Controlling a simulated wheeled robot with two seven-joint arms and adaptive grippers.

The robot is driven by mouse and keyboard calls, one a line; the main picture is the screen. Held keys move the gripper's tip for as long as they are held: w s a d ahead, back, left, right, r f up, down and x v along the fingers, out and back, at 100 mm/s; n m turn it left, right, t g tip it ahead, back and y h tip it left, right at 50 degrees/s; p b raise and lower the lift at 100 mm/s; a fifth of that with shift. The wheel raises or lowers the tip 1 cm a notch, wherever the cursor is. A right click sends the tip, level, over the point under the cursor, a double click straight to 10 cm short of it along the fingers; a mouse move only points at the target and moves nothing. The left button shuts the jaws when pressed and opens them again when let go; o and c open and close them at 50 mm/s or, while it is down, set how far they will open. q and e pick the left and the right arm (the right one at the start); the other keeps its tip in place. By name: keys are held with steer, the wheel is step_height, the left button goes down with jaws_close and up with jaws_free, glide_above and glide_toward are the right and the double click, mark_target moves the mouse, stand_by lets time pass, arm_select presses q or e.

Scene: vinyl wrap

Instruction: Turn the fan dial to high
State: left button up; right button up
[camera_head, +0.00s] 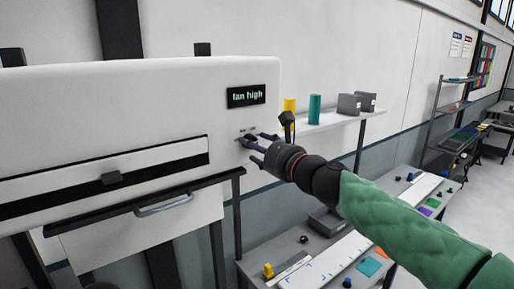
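The white machine (150,90) fills the left of the head view. Below the display, a small dark shape that looks like the fan dial (246,140) sits on the front panel under tiny labels. My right gripper (254,151) reaches in from the right, close in front of this spot. Its fingers look spread apart, and I see nothing held between them. Whether a finger touches the dial cannot be told. My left gripper is not in view.
The machine has a long slot (100,175) and, below it, a drawer with a grey handle (163,205). A shelf (335,121) at the right holds yellow and teal cylinders and grey boxes. Workbenches with small coloured parts stand below and behind my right arm.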

steer(key=v, duration=1.1)
steer(key=shift+s+d, duration=0.25)
steer(key=shift+d, duration=0.1)
steer(key=shift+f, duration=0.15)
steer(key=w+f+n+g+h+b, duration=0.2)
steer(key=w+f+b, duration=0.1)
steer(key=f, duration=1.1)
steer(key=w+f+n+g+h+b, duration=0.1)
steer(key=w+f+h+b, duration=0.2)
steer(key=f, duration=1.2)
step_height(320, 180, down, 27)
steer(key=s+d+n+g+h+b, duration=0.1)
steer(key=d+n+g+b, duration=0.2)
steer(key=n+g+b, duration=0.15)
steer(key=s+d+f+n+g+h+b, duration=0.1)
steer(key=s+f+n+b, duration=0.3)
steer(key=f, duration=0.9)
steer(key=s+d+f+n+g+h+b, duration=0.1)
steer(key=s+f+n+g+b, duration=0.15)
steer(key=s+f, duration=0.7)
steer(key=s+a+f+n+g+b, duration=0.1)
steer(key=s+f+n+b, duration=0.2)
steer(key=s+f, duration=0.4)
steer(key=s+a+f+n+g+y+b, duration=0.1)
steer(key=s+f+n+g+b, duration=0.1)
steer(key=s+f, duration=0.6)
step_height(320, 180, down, 6)
steer(key=shift+s+a+f+n+b, duration=0.2)
steer(key=shift+s+a+n+b, duration=0.15)
steer(key=shift+n+b, duration=0.55)
